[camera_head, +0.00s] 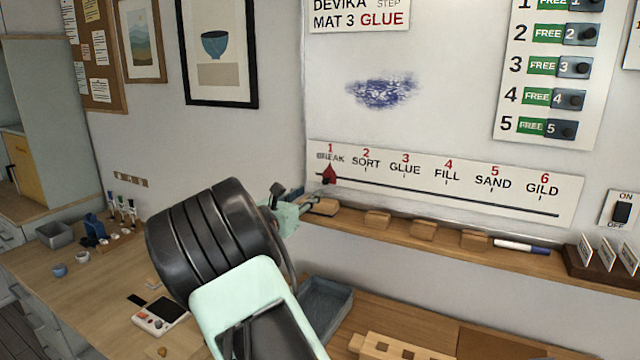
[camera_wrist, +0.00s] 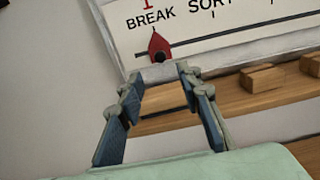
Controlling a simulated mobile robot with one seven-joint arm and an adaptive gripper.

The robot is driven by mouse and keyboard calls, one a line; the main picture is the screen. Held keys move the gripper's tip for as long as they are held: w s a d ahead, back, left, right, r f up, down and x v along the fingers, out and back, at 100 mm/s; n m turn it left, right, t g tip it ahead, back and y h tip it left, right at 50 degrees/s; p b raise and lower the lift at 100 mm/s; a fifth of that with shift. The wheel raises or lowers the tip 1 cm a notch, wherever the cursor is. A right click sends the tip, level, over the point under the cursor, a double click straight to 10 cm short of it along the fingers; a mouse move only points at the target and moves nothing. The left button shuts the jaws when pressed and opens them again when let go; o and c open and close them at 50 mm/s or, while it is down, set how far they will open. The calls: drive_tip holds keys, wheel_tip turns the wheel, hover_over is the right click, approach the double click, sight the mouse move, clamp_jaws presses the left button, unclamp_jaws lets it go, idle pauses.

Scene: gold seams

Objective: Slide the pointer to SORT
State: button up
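The red pointer (camera_head: 329,174) sits on the dark rail of the step strip (camera_head: 380,199), under 1 BREAK. It also shows in the wrist view (camera_wrist: 159,47), with a dark round knob at its lower part. The SORT label (camera_head: 366,162) is just right of BREAK, marked 2. The pointer appears beyond the fingertips, and no contact shows.
A wooden ledge (camera_head: 400,236) runs below the strip with several wooden blocks and a marker pen (camera_head: 521,246). A grey tray (camera_head: 326,304) stands on the bench below. An ON/OFF switch (camera_head: 622,212) and a card holder (camera_head: 600,265) are at the right.

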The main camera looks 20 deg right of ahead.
sight(325, 182)
drive_tip(key=p+x, duration=0.1)
drive_tip(key=x, duration=0.7)
drive_tip(key=shift+w+d+p, duration=0.25)
drive_tip(key=shift+d+p, duration=0.05)
drive_tip(key=shift+p, duration=0.1)
drive_tip(key=shift+c, duration=0.7)
clamp_jaws()
